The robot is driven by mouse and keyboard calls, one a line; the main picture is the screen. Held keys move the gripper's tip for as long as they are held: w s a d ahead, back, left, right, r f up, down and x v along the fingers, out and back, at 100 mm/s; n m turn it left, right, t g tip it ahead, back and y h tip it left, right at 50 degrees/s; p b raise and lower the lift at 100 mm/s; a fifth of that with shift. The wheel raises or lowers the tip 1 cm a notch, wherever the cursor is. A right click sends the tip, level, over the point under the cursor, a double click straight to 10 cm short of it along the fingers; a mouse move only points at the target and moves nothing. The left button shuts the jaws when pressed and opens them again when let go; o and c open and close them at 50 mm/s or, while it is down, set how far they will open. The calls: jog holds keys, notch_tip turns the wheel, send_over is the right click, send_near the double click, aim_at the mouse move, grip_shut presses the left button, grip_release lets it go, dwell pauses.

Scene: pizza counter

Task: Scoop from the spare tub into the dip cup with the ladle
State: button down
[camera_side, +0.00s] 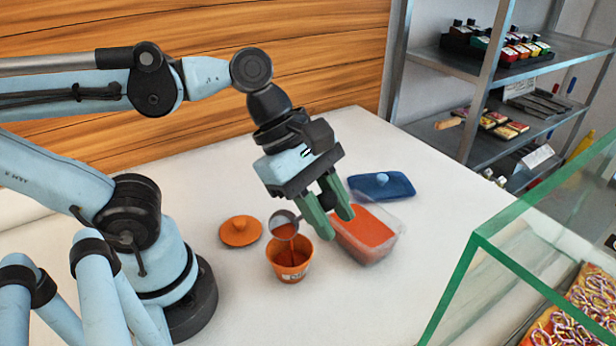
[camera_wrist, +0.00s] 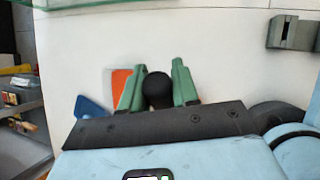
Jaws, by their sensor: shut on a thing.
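My gripper (camera_side: 337,226) is shut on the ladle, whose dark round handle end (camera_wrist: 157,90) shows between the green fingers in the wrist view. The ladle's metal bowl (camera_side: 279,216) is tilted over the orange dip cup (camera_side: 289,273), left of the fingers. Red-orange sauce shows in the bowl, and a thin streak of it runs down into the cup. The cup stands upright. The spare tub (camera_side: 378,254) is clear, open and holds red-orange sauce, just right of the fingers. In the wrist view its sauce (camera_wrist: 119,84) is partly hidden by a finger.
A round orange lid (camera_side: 240,232) lies left of the cup. A blue lid (camera_side: 381,186) lies behind the tub. A glass case (camera_side: 470,262) with pizza stands at the front right. Metal shelves (camera_side: 480,65) stand at the back right. The counter in front of the cup is clear.

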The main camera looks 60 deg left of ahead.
jog(key=shift+d+f+y, duration=1.1)
jog(key=shift+d+y, duration=0.25)
jog(key=shift+y, duration=0.05)
dwell(2.0)
jog(key=shift+d+f+m+y, duration=0.2)
jog(key=shift+d+f+y, duration=0.25)
jog(key=shift+f+y, duration=0.25)
jog(key=shift+d+f+m+y, duration=0.2)
jog(key=shift+d+f+y, duration=0.25)
jog(key=shift+f+y, duration=0.2)
dwell(1.7)
jog(key=shift+d+f+y, duration=0.25)
jog(key=shift+f+y, duration=0.35)
jog(key=shift+y, duration=0.05)
dwell(0.9)
